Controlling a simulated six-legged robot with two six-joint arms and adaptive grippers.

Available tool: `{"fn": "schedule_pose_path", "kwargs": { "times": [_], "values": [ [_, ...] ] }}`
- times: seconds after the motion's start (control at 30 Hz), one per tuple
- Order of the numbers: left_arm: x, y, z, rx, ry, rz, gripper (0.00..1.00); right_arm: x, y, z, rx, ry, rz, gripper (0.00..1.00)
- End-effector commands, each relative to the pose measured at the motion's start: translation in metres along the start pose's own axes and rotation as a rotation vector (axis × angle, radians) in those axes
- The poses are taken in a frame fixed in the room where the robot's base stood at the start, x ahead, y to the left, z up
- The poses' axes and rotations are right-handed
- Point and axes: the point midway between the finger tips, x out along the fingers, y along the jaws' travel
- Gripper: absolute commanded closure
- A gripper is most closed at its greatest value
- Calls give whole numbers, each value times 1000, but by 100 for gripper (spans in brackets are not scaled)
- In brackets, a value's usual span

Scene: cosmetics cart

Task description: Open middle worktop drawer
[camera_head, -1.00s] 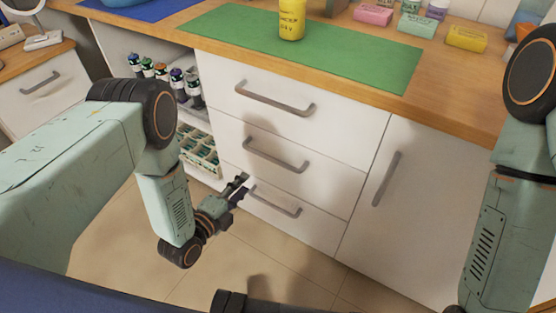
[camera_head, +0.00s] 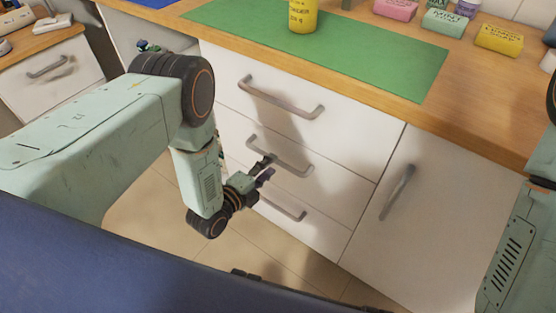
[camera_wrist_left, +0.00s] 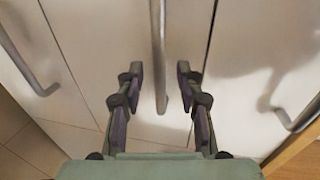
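The white cabinet has a stack of three drawers under the worktop, all shut. The middle drawer (camera_head: 335,182) has a grey bar handle (camera_head: 290,162), which also shows in the centre of the left wrist view (camera_wrist_left: 158,45). My left gripper (camera_head: 266,171) is open at this handle, partly covering its left part in the head view. In the left wrist view the two fingertips (camera_wrist_left: 160,76) stand on either side of the handle's end, with gaps and no visible contact. My right arm shows at the right edge; its gripper is out of view.
The top drawer handle (camera_head: 280,98) is above and the bottom drawer handle (camera_head: 283,208) below. A cupboard door with a handle (camera_head: 398,192) is on the right. The wooden worktop (camera_head: 480,122) holds a green mat (camera_head: 350,52), a yellow cup (camera_head: 303,14) and several soap boxes. Floor is clear.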

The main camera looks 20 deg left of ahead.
Motion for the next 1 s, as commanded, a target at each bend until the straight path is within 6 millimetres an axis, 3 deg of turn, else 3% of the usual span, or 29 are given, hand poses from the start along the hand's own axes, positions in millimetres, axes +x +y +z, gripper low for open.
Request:
{"fn": "schedule_pose_path", "kwargs": {
  "times": [0.1, 0.3, 0.63, 1.0],
  "values": [
    [19, 1, -1, 0, 1, -4, 63, 8, 0, 0, 0, 0, 0, 25],
    [39, 0, -1, 0, 2, -2, 63, 13, 0, 0, 0, 0, 0, 25],
    [45, -1, -1, -1, 1, 0, 63, 13, 0, 0, 0, 0, 0, 25],
    [45, -1, -1, 0, 2, 0, 95, 13, 0, 0, 0, 0, 0, 25]
  ]
}}
